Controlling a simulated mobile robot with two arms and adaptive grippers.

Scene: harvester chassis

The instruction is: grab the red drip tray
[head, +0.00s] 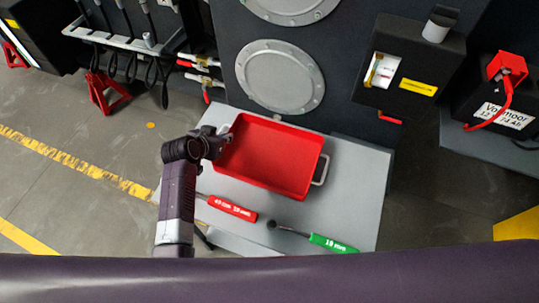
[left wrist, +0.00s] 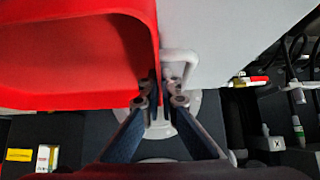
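The red drip tray (head: 268,155) lies on a grey platform, with a pale handle (head: 321,170) on its right side. My left gripper (head: 224,138) is at the tray's left edge. In the left wrist view the tray (left wrist: 75,55) fills the upper left, and a pale loop handle (left wrist: 180,54) juts from its side. My left fingers (left wrist: 166,88) reach in from below, tips close together beside the tray wall and handle. A narrow gap shows between them; whether they press on the handle is unclear. My right gripper is not in view.
A red-handled tool (head: 232,208) and a green-handled tool (head: 332,243) lie on the grey platform (head: 355,190) in front of the tray. The dark chassis with round covers (head: 280,77) rises behind. A red stand (head: 106,92) is at left on open floor.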

